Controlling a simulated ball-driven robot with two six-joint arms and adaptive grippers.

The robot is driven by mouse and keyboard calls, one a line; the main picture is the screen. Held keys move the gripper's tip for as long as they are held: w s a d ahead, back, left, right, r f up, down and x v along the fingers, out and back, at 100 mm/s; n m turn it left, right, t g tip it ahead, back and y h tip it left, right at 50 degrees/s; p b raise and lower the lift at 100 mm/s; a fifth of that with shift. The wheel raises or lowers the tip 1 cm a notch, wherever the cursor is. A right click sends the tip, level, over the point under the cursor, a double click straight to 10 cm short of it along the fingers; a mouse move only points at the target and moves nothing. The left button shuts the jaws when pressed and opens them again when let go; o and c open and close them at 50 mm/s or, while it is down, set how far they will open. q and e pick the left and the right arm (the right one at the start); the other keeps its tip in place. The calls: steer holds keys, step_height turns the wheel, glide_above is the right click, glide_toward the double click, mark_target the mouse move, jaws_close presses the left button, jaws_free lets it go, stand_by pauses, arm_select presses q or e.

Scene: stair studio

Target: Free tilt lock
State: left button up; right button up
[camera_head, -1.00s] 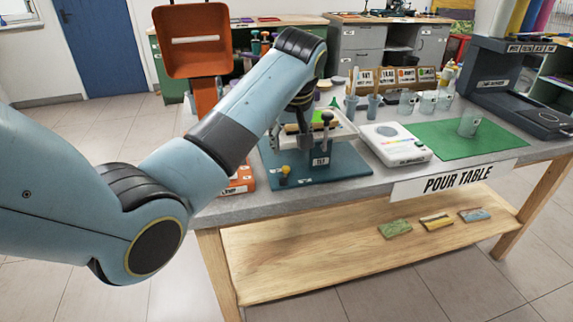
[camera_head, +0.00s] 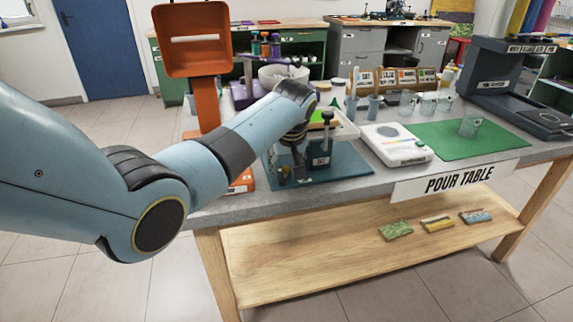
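A tilting stand with a blue base plate (camera_head: 345,165) sits on the near edge of the pour table. A dark post with a small white label (camera_head: 320,160) rises from the plate, with a dark knob (camera_head: 327,114) above it. A pale tray (camera_head: 346,131) sits over the plate, partly hidden by my arm. A small knob (camera_head: 284,171) stands at the plate's front left and looks dark now. My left gripper (camera_head: 300,172) points down just right of this knob, low over the plate. Its fingers are small and dark, so I cannot tell their opening or any contact. My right gripper is out of view.
The lower shelf (camera_head: 330,265) is mostly clear.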

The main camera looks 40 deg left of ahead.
arm_select(q)
jaws_close()
steer(key=shift+s+d, duration=0.1)
stand_by(0.6)
steer(key=shift+p, duration=0.35)
steer(key=shift+d+r+m+h+p, duration=0.15)
steer(key=shift+m+h+p, duration=0.15)
steer(key=shift+m+p, duration=0.6)
steer(key=shift+d+m+t+h+p, duration=0.15)
steer(key=shift+m+h+p, duration=0.1)
steer(key=shift+m+p, duration=0.35)
steer(key=shift+d+m+t+h+p, duration=0.15)
steer(key=shift+m+h+p, duration=0.1)
steer(key=shift+m+p, duration=0.3)
steer(key=shift+d+m+h+p, duration=0.2)
steer(key=shift+m+h+p, duration=0.35)
steer(key=shift+m, duration=0.7)
steer(key=shift+s+d+f+m+h+p, duration=0.15)
steer(key=shift+m+h+p, duration=0.15)
steer(key=shift+m, duration=0.4)
steer(key=shift+d+f+m+h+p, duration=0.15)
steer(key=shift+m+p, duration=0.1)
steer(key=shift+m, duration=0.45)
